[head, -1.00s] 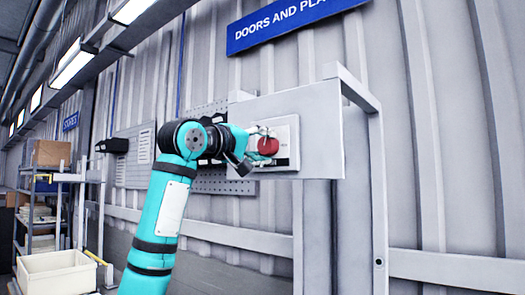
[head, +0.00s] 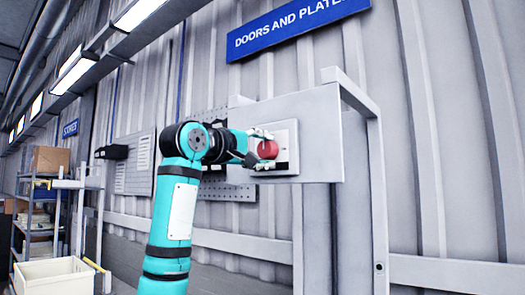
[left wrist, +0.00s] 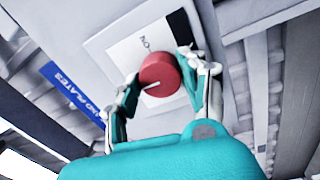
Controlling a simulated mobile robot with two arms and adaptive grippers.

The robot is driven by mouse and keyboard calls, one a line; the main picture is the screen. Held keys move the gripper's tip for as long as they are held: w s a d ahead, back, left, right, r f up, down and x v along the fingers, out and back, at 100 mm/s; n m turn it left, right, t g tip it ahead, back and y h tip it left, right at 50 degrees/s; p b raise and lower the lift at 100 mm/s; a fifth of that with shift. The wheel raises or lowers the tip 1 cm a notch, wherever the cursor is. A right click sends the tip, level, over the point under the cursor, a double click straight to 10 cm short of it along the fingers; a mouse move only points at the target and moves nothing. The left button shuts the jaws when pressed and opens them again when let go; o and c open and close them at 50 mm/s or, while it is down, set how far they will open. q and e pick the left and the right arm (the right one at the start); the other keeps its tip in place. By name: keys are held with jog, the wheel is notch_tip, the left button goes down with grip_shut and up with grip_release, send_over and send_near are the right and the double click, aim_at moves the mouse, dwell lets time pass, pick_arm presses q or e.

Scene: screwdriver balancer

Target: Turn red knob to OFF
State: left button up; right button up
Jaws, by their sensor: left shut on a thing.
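The red knob (head: 267,149) sits on a white plate (head: 288,133) fixed to a grey panel (head: 318,130). In the left wrist view the red knob (left wrist: 160,75) has a pale pointer line on its face, and the letters "ON" show on the plate beside it. My left gripper (head: 265,149) is at the knob, with one finger on each side of it; in the left wrist view the left gripper (left wrist: 163,80) is closed around its rim. The OFF mark cannot be made out. My right gripper is not in view.
The panel is carried on a grey post frame (head: 376,190) in front of a corrugated wall. A blue sign (head: 295,25) hangs above. A shelf rack and a cream bin (head: 55,274) stand at the far left.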

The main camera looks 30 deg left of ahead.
pick_arm(q)
jog(key=o, duration=1.2)
jog(key=s, duration=0.8)
jog(key=s+a, duration=0.1)
jog(key=s, duration=0.3)
jog(key=shift+f, duration=0.4)
